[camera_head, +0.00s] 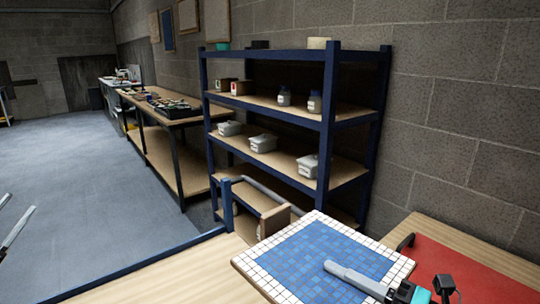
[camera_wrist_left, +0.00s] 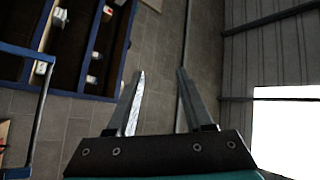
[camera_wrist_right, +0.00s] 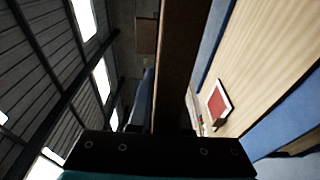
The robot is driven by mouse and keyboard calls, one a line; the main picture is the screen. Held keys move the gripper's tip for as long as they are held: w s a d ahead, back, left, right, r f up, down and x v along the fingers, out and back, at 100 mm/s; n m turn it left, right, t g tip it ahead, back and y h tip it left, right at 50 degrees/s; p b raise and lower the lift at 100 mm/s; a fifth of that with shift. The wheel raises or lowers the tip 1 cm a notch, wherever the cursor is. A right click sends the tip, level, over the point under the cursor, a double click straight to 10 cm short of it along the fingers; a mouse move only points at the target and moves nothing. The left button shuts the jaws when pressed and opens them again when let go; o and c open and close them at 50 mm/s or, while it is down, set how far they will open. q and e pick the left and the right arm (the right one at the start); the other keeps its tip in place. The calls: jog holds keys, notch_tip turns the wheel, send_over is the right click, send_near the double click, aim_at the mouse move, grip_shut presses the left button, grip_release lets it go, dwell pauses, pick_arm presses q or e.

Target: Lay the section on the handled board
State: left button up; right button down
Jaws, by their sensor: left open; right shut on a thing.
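The section, a square panel of blue tiles with a white tile border (camera_head: 300,240), is at the lower right of the head view. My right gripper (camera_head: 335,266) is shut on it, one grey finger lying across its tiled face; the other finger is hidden. A brown edge of the section (camera_wrist_right: 177,60) rises from the gripper in the right wrist view.
A blue shelf rack (camera_head: 329,120) with bins and jars stands behind the table. A long wooden bench (camera_head: 165,118) with trays runs along the wall. A light wood tabletop (camera_head: 150,282) is bare left of the section. The grey floor (camera_head: 85,190) is open.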

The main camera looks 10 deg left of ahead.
pick_arm(q)
jog(key=w+d+r+m+t+h, duration=0.25)
jog(key=r+m+h, duration=0.35)
jog(key=r, duration=0.5)
pick_arm(e)
jog(key=shift+r, duration=0.15)
pick_arm(q)
jog(key=m+g+y, duration=0.2)
jog(key=m+g, duration=2.2)
jog(key=m, duration=0.4)
send_near(277, 210)
jog(key=f, duration=0.7)
jog(key=w+f, duration=0.1)
jog(key=f, duration=0.2)
jog(key=shift+d+f, duration=0.35)
